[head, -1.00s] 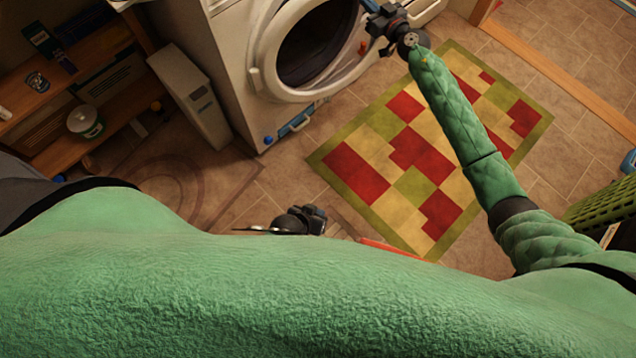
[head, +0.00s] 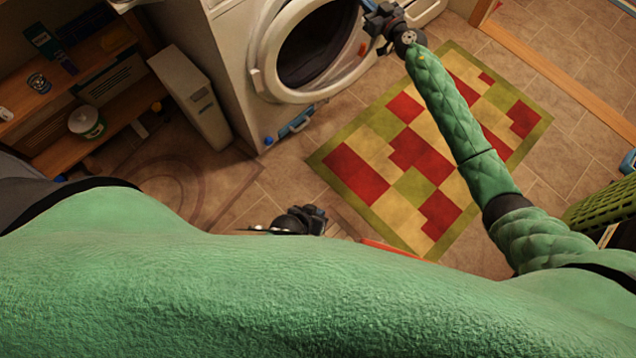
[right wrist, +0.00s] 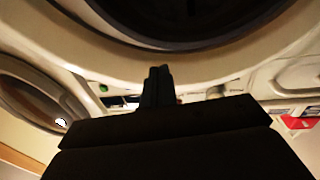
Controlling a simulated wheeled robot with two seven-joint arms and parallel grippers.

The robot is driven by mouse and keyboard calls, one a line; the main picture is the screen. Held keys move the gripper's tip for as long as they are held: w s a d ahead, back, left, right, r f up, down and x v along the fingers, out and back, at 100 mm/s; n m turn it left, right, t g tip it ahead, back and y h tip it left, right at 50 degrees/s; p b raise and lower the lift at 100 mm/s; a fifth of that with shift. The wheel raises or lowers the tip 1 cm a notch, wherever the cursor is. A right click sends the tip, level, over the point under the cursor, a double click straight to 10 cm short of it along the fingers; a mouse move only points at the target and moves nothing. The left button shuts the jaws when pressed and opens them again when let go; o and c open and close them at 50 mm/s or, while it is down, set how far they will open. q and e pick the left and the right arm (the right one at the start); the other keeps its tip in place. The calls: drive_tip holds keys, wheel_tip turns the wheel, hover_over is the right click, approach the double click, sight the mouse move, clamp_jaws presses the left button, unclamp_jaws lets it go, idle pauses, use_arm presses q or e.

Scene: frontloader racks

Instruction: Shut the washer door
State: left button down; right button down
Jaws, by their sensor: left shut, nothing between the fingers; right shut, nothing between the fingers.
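The white washer (head: 235,70) stands at the top of the head view. Its large white door ring (head: 268,85) surrounds dark round glass or opening; how far the door stands open I cannot tell. My right gripper (head: 371,10) is at the ring's right edge, and contact is unclear. In the right wrist view its fingers (right wrist: 158,74) are shut and empty, just below a pale ring (right wrist: 215,62) around a dark round area. Another round rim (right wrist: 50,85) shows at the left there. My left gripper (head: 320,215) is shut and empty, low near my body, away from the washer.
A checkered rug (head: 410,150) lies on the tiled floor below my right arm. A wooden shelf (head: 110,125) with a white tub (head: 86,123) is at left. A pale panel (head: 190,95) stands beside the washer. A green basket (head: 600,205) is at right.

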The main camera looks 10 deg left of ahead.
drive_tip(key=shift+w+x, duration=0.2)
drive_tip(key=shift+x, duration=4.35)
drive_tip(key=shift+d+p, duration=0.1)
drive_tip(key=shift+p, duration=0.3)
drive_tip(key=p+v, duration=0.5)
drive_tip(key=v, duration=0.3)
drive_tip(key=shift+d, duration=0.6)
